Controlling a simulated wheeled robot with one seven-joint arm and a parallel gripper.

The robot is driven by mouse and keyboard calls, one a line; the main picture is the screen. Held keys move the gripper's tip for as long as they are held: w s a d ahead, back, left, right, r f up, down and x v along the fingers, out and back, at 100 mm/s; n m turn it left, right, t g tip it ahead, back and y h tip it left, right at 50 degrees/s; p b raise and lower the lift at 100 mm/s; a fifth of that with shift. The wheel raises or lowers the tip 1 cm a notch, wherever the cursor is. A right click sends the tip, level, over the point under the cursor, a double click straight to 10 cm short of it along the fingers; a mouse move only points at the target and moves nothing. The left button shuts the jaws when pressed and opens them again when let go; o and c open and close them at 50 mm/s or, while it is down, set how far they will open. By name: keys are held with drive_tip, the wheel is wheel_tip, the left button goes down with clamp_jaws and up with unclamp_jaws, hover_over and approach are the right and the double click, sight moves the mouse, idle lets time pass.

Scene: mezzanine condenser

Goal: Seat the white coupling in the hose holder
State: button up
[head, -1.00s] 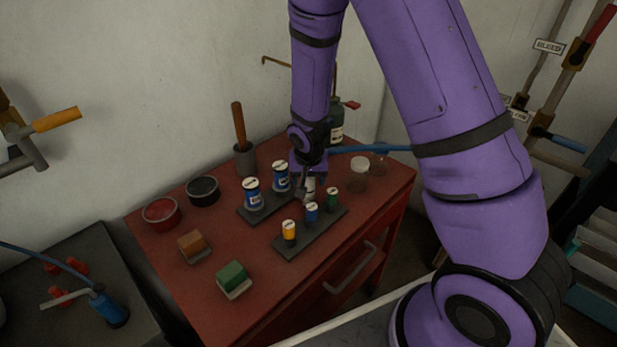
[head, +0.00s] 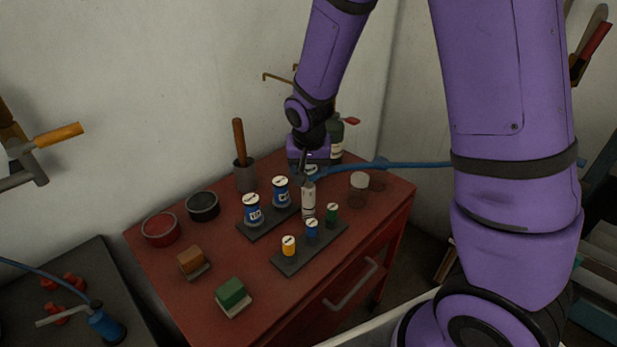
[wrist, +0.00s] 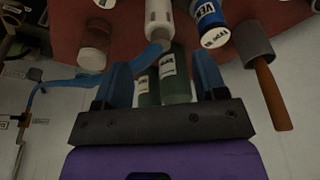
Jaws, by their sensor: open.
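The white coupling (head: 308,199) stands upright at the right end of the dark rack (head: 262,230) that bears blue-labelled cans. The blue hose (head: 400,165) runs to its top from the right. In the wrist view the coupling (wrist: 159,18) is beyond the fingertips, with the hose (wrist: 75,82) bending into its near end. My gripper (wrist: 163,68) is open and empty, its two fingers spread apart. In the head view my gripper (head: 308,165) is just above and behind the coupling. Its foot is hidden, so I cannot tell how deep it sits.
Two blue-labelled cans (head: 253,210) stand left of the coupling. A front rack (head: 290,265) holds yellow, blue and green small bottles. A clear jar (head: 359,187) is at right; a green bottle (head: 337,135) is behind. The red cabinet top (head: 255,285) has free room in front.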

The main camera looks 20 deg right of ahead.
drive_tip(key=s+d+r+n+t, duration=0.1)
drive_tip(key=s+d+r, duration=0.1)
drive_tip(key=s+r, duration=0.5)
drive_tip(key=s+d+r+n, duration=0.1)
drive_tip(key=s+d+r, duration=0.15)
drive_tip(key=r, duration=0.85)
drive_tip(key=s+r+n, duration=0.1)
drive_tip(key=s+r, duration=0.3)
drive_tip(key=s, duration=0.4)
drive_tip(key=s+d+r+n+t+y, duration=0.1)
drive_tip(key=s+r, duration=0.2)
drive_tip(key=s, duration=0.4)
drive_tip(key=shift+s+r+t, duration=0.3)
drive_tip(key=shift+s+r, duration=0.05)
drive_tip(key=shift+s, duration=0.05)
drive_tip(key=shift+o, duration=0.5)
drive_tip(key=shift+w, duration=0.1)
